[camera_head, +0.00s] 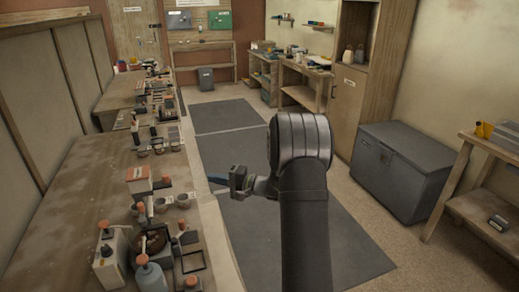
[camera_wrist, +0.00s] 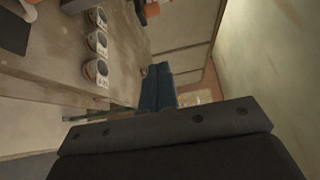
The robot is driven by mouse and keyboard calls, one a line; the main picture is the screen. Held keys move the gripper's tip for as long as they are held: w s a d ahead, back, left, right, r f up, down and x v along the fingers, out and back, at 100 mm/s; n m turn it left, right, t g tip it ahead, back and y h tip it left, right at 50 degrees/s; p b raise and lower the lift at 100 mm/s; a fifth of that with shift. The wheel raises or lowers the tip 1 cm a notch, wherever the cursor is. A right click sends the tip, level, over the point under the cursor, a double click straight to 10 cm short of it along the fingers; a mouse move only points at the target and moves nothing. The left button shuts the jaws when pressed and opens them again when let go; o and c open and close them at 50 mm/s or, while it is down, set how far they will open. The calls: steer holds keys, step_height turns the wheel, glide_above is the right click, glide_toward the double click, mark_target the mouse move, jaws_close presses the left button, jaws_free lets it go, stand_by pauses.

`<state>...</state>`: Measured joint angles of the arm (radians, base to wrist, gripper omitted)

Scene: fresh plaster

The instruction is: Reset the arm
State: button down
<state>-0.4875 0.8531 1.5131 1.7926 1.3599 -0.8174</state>
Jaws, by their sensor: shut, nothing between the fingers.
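My gripper (camera_head: 214,180) is in the middle of the head view, over the floor just right of the long workbench's edge. My arm reaches up from the bottom of the head view and bends at a large rounded joint. The fingers touch nothing that I can see.
The long workbench (camera_head: 60,222) at left carries bottles, boxes and small cups; a cup (camera_wrist: 96,71) shows in the wrist view. A dark chest (camera_head: 402,170) and a wooden shelf (camera_head: 478,212) stand at right. Dark mats (camera_head: 345,240) cover the open floor between.

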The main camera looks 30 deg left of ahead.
steer(key=s+a, duration=0.4)
steer(key=a, duration=0.7)
steer(key=shift+s+a, duration=0.15)
steer(key=shift+a, duration=0.1)
